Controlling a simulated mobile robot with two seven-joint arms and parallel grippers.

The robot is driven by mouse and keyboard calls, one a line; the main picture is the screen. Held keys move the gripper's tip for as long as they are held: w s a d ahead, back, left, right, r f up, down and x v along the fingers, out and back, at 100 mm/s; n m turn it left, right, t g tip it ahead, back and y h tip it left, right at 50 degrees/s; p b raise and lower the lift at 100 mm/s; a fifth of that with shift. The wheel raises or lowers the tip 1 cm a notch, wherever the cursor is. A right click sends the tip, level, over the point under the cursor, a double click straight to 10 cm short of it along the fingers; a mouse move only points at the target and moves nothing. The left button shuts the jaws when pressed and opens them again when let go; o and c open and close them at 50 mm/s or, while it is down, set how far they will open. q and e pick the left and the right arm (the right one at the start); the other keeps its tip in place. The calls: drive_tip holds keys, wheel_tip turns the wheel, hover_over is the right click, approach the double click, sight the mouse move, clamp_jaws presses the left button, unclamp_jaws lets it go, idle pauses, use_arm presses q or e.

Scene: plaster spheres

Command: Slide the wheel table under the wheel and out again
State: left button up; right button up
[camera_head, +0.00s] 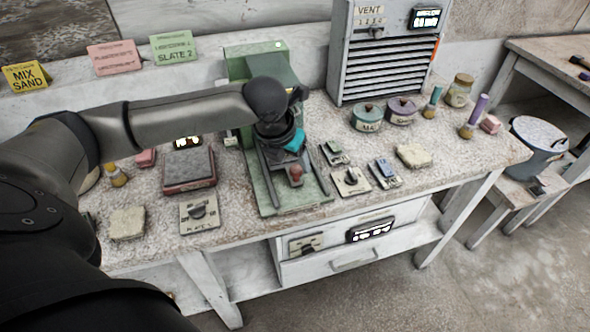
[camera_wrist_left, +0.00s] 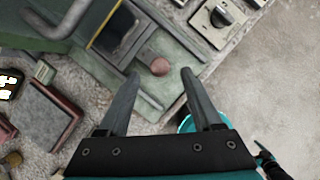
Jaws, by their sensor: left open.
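The green wheel machine (camera_head: 262,62) stands at the back middle of the bench, with its bed (camera_head: 305,200) running towards the front edge. A red knob (camera_head: 296,172) sits on the grey sliding part of this bed. The knob also shows in the left wrist view (camera_wrist_left: 160,66). My left gripper (camera_head: 294,162) is above the bed. Its two fingers (camera_wrist_left: 161,74) are apart, one to each side of the knob in the wrist view, and hold nothing. I cannot tell whether they reach down to knob height. My left arm hides the wheel and much of the machine's middle.
A red-based scale (camera_head: 189,168) and a dial plate (camera_head: 199,213) are left of the bed. Small switch plates (camera_head: 351,180) and a pale block (camera_head: 413,155) lie to the right. A vent unit (camera_head: 388,55) and lidded pots (camera_head: 367,117) stand behind. The bench front edge is close.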

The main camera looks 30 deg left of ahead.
sight(296, 168)
use_arm(q)
drive_tip(key=shift+b+x, duration=0.35)
drive_tip(key=shift+x, duration=1.4)
clamp_jaws()
